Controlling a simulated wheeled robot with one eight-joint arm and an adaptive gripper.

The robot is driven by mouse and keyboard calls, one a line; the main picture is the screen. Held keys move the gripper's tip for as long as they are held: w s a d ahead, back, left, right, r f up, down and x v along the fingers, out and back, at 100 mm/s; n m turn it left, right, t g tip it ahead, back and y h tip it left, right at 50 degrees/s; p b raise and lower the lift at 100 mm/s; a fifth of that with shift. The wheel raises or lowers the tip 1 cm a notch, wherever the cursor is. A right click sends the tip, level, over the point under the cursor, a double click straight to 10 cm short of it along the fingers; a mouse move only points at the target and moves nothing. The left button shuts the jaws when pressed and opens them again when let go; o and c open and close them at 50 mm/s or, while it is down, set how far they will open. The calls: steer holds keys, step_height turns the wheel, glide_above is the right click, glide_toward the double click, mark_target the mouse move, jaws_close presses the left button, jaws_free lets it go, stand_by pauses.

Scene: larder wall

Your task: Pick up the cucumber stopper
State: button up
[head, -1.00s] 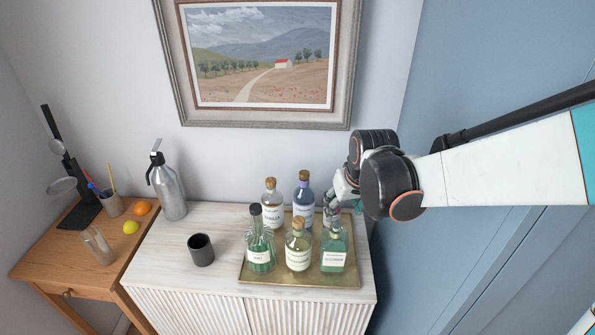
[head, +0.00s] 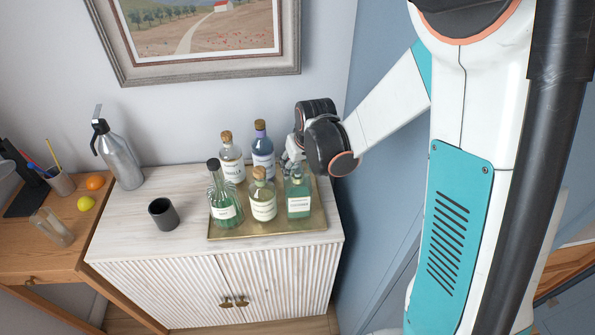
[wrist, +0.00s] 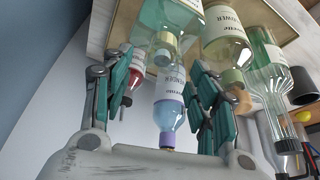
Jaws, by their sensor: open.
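The cucumber bottle (head: 299,201) is pale green glass with a white label and stands at the right of a brass tray (head: 225,234). Its stopper is partly covered by my fingers in the head view. In the wrist view the stopper (wrist: 164,46) shows as a short yellow-green cylinder at the bottle's neck. My gripper (head: 292,164) is at the top of this bottle, coming from behind and to the right. In the wrist view my gripper (wrist: 166,65) is open, one teal-padded finger on each side of the stopper. I cannot tell whether either finger touches it.
Close by on the tray stand a green bottle with black cap (head: 224,205), a cork-topped bottle (head: 263,203), the vanilla bottle (head: 231,163) and a lavender bottle (head: 262,150). A reddish bottle (wrist: 137,75) shows beside my left finger. A dark cup (head: 163,214) stands left.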

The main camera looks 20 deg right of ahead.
steer(key=shift+w+f, duration=0.1)
steer(key=shift+f, duration=0.1)
steer(key=c, duration=0.8)
steer(key=shift+c, duration=0.2)
steer(key=shift+r, duration=0.15)
